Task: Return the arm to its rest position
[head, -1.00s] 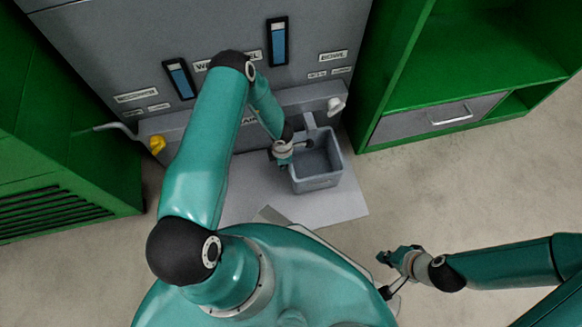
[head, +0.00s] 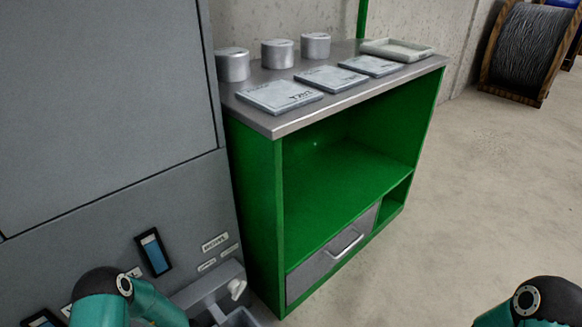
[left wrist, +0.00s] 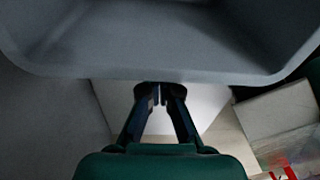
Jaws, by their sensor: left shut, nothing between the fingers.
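My left gripper (left wrist: 160,95) shows in the left wrist view with its two dark fingers close together, shut and empty. Its fingertips are at the near outer edge of a grey bin (left wrist: 165,45), which fills the top of that view; I cannot tell whether they touch it. A small part of the bin (head: 240,318) shows at the bottom of the head view. My left arm (head: 110,300) enters there at the lower left, with its gripper out of frame. Only a link of my right arm (head: 540,300) shows at the lower right; its gripper is hidden.
Open floor (head: 480,190) lies to the right.

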